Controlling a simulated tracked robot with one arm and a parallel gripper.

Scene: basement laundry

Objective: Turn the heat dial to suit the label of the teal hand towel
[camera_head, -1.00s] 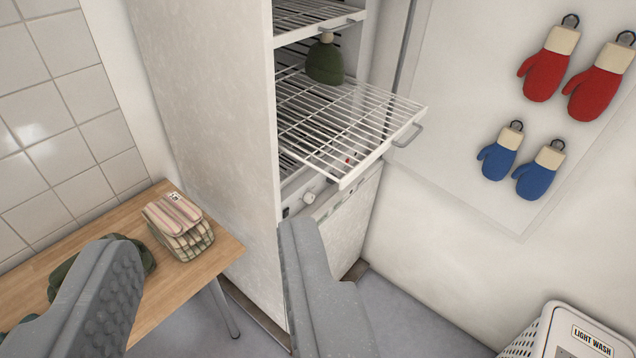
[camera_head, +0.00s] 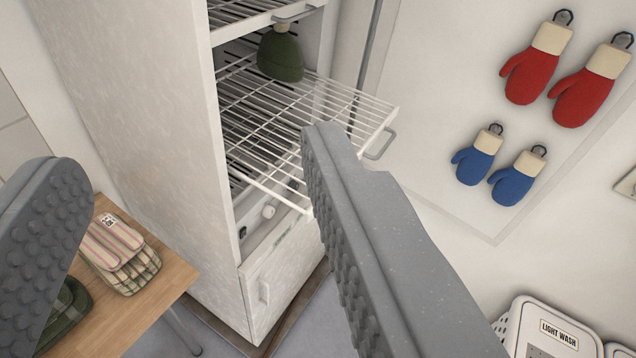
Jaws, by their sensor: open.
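A pale round dial (camera_head: 268,212) sits on the control panel (camera_head: 262,226) of the white drying cabinet, low under the pulled-out wire rack. I cannot read its markings or setting. A smaller round part (camera_head: 243,232) is left of it. My gripper (camera_head: 180,152) is open and empty, its grey studded fingers wide apart. The cabinet's side lies in view between them, and the right finger covers space just right of the panel. I cannot make out a teal hand towel. Folded striped cloths (camera_head: 122,258) with a small white label (camera_head: 108,221) lie on the wooden table.
The wire rack (camera_head: 345,108) juts out above the dial. A green knit hat (camera_head: 281,58) sits at the rack's back. A dark green cloth (camera_head: 68,318) lies on the table (camera_head: 172,272). Red and blue mittens hang at right. A "LIGHT WASH" basket (camera_head: 545,335) stands lower right.

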